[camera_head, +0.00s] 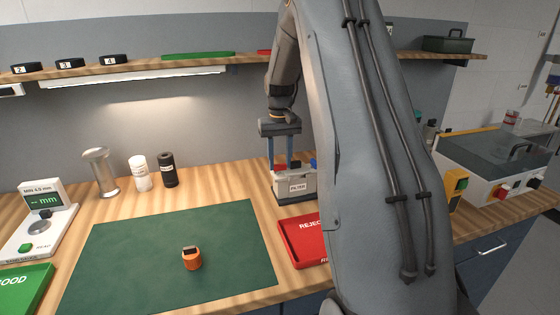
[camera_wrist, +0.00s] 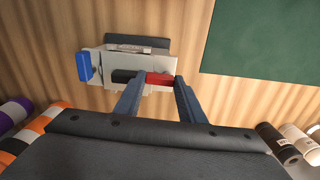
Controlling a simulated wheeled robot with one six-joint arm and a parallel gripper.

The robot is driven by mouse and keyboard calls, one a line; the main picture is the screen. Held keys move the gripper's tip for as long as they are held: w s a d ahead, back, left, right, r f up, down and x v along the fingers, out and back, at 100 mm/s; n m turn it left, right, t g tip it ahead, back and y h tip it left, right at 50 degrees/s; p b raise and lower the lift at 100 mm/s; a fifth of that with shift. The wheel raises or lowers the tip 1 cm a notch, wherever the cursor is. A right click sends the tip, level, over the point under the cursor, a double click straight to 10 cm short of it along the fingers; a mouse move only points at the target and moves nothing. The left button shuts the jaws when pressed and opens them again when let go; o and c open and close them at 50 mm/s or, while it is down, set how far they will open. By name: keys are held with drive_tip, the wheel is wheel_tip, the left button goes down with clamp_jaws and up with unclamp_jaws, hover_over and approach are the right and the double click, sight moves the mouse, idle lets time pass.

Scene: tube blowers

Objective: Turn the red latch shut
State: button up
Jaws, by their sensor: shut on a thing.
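A light grey box labelled FILTER (camera_head: 298,187) stands on the wooden bench below my gripper (camera_head: 281,162). In the wrist view the box (camera_wrist: 105,62) has a red latch (camera_wrist: 160,78) in line with a black piece (camera_wrist: 124,76) on its near side. The red latch also shows in the head view (camera_head: 279,167). A blue part (camera_wrist: 84,67) sits at the box's other end. My gripper (camera_wrist: 155,83) points down at the box, its fingers shut on the red latch. The exact finger contact is partly hidden.
A red REJECT tray (camera_head: 290,245) lies close in front of the box. A green mat (camera_head: 130,245) with an orange part (camera_head: 192,259) is to the left. Black (camera_head: 168,170) and white (camera_head: 140,173) cylinders stand behind the mat. My arm hides the bench's right middle.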

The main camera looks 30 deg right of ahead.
drive_tip(key=shift+w+r+n, duration=0.1)
drive_tip(key=shift+n, duration=0.2)
idle(0.4)
drive_tip(key=o, duration=1)
drive_tip(key=shift+o, duration=0.2)
drive_tip(key=shift+d, duration=0.15)
drive_tip(key=r+p, duration=0.1)
drive_tip(key=r, duration=0.1)
drive_tip(key=r+p, duration=0.2)
drive_tip(key=r, duration=0.1)
drive_tip(key=r+p, duration=0.2)
drive_tip(key=r, duration=0.1)
drive_tip(key=shift+a, duration=0.25)
